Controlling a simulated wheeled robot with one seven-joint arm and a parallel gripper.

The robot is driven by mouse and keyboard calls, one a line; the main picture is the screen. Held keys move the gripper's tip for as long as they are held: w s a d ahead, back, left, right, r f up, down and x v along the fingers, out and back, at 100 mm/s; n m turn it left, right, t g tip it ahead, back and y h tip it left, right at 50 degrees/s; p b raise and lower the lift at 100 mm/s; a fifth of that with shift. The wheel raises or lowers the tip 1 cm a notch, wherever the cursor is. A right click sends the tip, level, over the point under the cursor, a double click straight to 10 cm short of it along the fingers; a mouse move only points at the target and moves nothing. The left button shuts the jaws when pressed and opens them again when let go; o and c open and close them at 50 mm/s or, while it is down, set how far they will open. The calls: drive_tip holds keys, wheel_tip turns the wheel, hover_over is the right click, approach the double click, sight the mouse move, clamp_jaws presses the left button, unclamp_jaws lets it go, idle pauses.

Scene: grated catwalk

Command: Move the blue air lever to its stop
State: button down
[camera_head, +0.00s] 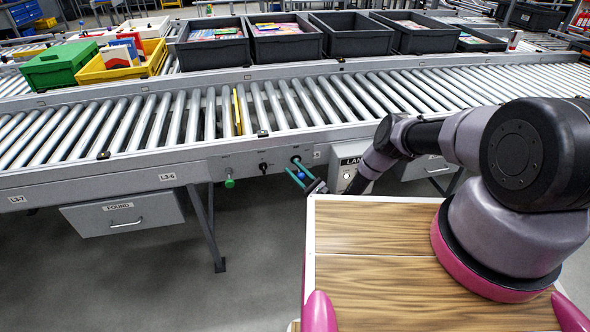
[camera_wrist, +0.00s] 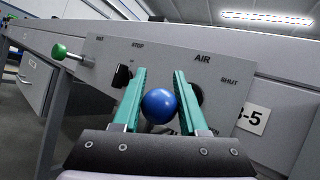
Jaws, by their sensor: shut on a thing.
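The blue ball end of the air lever (camera_wrist: 159,106) sits between the teal fingers of my gripper (camera_wrist: 159,98) in the wrist view. The fingers are shut on it. The rest of the lever is mostly hidden behind the ball and fingers. The panel (camera_wrist: 215,75) behind it reads AIR above and SHUT to the right. In the head view my gripper (camera_head: 300,175) reaches the conveyor's side panel, with the blue ball (camera_head: 301,175) showing small between the fingers.
A green knob (camera_wrist: 59,51) on a stem sticks out left of the lever; it also shows in the head view (camera_head: 229,183). A black switch (camera_wrist: 122,76) is just left of my fingers. A drawer marked FOUND (camera_head: 122,214) hangs under the roller conveyor (camera_head: 150,125).

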drive_tip(key=shift+f, duration=0.1)
idle(0.3)
drive_tip(key=shift+c, duration=2.3)
unclamp_jaws()
drive_tip(key=shift+d, duration=0.1)
drive_tip(key=shift+v, duration=1.3)
drive_tip(key=s+d, duration=0.6)
drive_tip(key=d, duration=0.4)
drive_tip(key=shift+s, duration=0.4)
drive_tip(key=shift+d+f, duration=0.1)
